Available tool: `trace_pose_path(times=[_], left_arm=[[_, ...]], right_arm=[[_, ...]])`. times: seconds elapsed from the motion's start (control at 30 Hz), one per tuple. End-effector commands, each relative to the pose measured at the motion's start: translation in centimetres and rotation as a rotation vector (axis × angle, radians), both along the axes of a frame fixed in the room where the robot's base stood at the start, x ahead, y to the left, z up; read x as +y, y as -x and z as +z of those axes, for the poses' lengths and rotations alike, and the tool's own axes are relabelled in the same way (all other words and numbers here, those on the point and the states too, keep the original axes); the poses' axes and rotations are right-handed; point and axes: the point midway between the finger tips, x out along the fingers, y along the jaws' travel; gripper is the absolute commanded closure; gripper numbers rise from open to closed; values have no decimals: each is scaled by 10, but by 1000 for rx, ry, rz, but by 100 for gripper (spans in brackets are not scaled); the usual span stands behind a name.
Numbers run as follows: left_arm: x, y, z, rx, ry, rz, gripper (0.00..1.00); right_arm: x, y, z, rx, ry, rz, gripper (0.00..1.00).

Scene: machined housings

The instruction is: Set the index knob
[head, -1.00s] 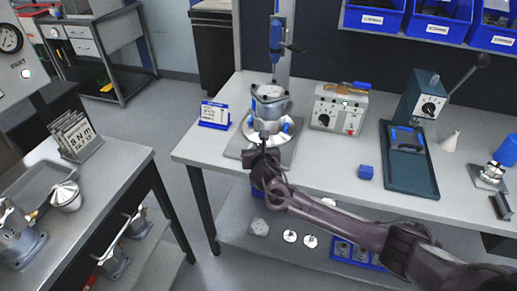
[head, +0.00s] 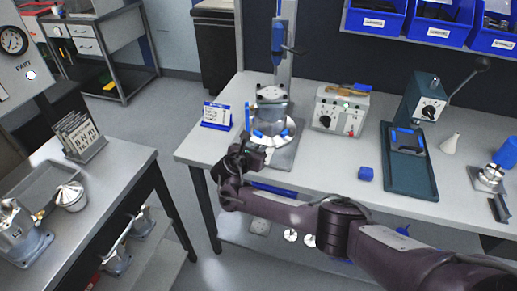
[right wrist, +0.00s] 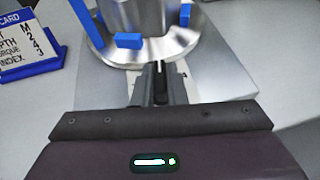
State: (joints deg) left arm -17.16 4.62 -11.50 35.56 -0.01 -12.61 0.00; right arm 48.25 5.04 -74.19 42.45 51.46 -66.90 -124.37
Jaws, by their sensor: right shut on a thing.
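A grey metal housing (head: 271,96) stands upright on a round, shiny metal base (head: 285,138) with blue parts. My right gripper (head: 250,152) is at the front left of this base in the head view. In the right wrist view its narrow jaws (right wrist: 160,88) are shut at the near rim of the round base (right wrist: 150,50), on what I take to be the index knob; the jaws hide most of it. A blue block (right wrist: 128,41) and an upright blue bar (right wrist: 86,22) show on the base there. My left gripper is not in view.
A blue-framed card (head: 216,115) stands left of the base; the right wrist view shows its lettering, including INDEX.

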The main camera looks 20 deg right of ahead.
Motion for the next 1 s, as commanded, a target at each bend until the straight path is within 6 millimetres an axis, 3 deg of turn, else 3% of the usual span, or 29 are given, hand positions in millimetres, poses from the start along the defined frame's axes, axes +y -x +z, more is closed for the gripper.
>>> trace_pose_path(times=[0.4,0.93,0.97,1.0], left_arm=[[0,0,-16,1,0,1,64],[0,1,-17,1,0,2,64],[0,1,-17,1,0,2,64],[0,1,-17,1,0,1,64]], right_arm=[[2,-2,-3,2,-1,-190,100],[2,-2,-3,6,-1,-214,100],[2,-1,-3,6,-1,-214,87],[2,-1,-3,6,-1,-214,82]])
